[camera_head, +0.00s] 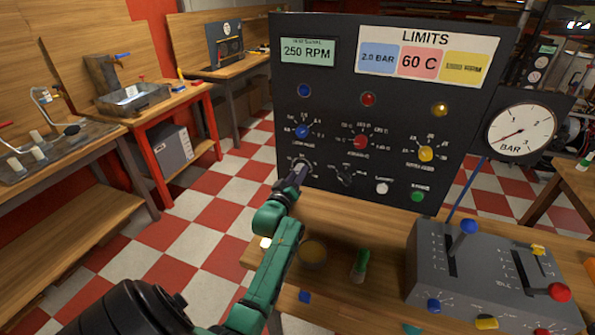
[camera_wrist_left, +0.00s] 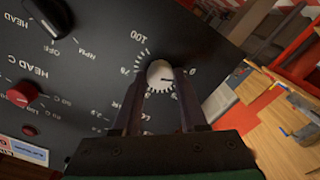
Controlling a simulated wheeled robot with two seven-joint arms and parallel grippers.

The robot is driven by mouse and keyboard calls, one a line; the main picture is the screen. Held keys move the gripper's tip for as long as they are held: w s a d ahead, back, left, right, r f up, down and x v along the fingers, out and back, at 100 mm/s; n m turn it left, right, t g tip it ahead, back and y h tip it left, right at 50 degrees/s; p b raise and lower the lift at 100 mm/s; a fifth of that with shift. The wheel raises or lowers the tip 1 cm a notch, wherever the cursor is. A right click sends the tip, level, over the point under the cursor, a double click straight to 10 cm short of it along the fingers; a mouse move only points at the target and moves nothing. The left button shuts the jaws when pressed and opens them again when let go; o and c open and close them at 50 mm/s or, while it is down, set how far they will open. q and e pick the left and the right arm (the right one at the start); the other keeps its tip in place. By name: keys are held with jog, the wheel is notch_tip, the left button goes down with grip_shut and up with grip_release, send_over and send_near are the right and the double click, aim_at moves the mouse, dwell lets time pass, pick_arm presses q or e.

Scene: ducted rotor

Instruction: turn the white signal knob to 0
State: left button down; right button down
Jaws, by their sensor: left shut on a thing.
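The white signal knob (camera_wrist_left: 159,74) sits low on the left of the black panel (camera_head: 325,130). In the left wrist view it shows between the fingertips of my left gripper (camera_wrist_left: 159,84), which is shut on it. A dark mark on the knob points right in that view; the exact scale reading cannot be told. Printed tick marks and numbers ring the knob, with 100 above it and a 0 to its right. In the head view my left gripper (camera_head: 299,172) reaches the panel and hides most of the knob. My right gripper is not in view.
The panel also has a blue knob (camera_head: 302,132), a red knob (camera_head: 360,142), a yellow knob (camera_head: 426,154) and a black knob (camera_head: 345,174). The display (camera_head: 307,51) reads 250 RPM. A grey lever box (camera_head: 480,275) and a round gauge (camera_head: 521,131) are at the right.

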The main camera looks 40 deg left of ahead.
pick_arm(q)
jog(key=shift+n, duration=0.5)
jog(key=shift+c, duration=2.2)
grip_release()
jog(key=b+v, duration=0.1)
jog(key=v, duration=1.3)
jog(key=shift+s, duration=0.35)
